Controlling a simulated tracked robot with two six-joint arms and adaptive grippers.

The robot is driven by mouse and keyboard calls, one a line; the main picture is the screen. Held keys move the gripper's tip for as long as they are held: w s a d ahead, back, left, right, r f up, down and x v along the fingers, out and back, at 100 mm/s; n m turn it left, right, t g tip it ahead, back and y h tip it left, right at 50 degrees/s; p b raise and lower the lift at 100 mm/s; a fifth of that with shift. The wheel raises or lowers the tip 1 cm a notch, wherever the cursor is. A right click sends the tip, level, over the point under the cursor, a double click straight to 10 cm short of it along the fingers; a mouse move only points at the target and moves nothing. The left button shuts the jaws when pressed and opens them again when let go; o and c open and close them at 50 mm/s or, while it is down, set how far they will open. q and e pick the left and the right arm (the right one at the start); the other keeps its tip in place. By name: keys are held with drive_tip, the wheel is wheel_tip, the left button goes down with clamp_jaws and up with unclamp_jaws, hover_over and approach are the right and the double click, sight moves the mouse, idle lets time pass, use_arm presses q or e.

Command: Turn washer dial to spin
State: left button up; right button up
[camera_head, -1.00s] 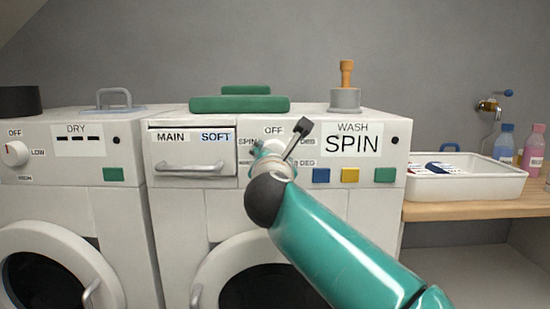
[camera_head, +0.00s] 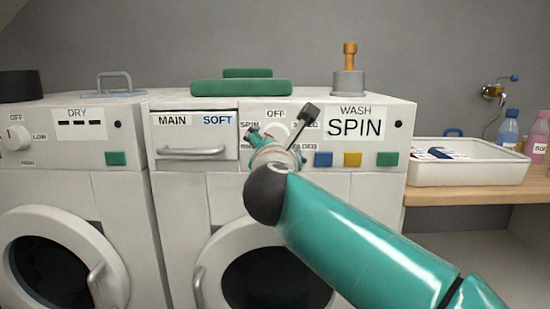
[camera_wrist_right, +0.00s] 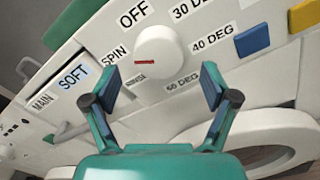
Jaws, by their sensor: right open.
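The washer dial (camera_wrist_right: 160,52) is a round white knob with a red mark in the right wrist view. The mark lies toward the left-hand SPIN label. OFF, 30 DEG, 40 DEG and 60 DEG labels surround it. In the head view the dial (camera_head: 275,130) is partly hidden by my right gripper (camera_head: 284,128). The washer's display (camera_head: 354,126) reads WASH SPIN. My right gripper also shows in the wrist view (camera_wrist_right: 160,75), open, its fingers apart on either side below the dial. I see no contact with it. My left gripper is out of view.
A detergent drawer (camera_head: 192,151) is left of the dial. Blue, yellow and green buttons (camera_head: 352,159) are to its right. The dryer (camera_head: 75,180) stands at left. A white tray (camera_head: 466,174) and bottles are on a wooden shelf at right.

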drive_tip(key=s, duration=0.8)
drive_tip(key=shift+s, duration=0.3)
drive_tip(key=shift+f, duration=0.15)
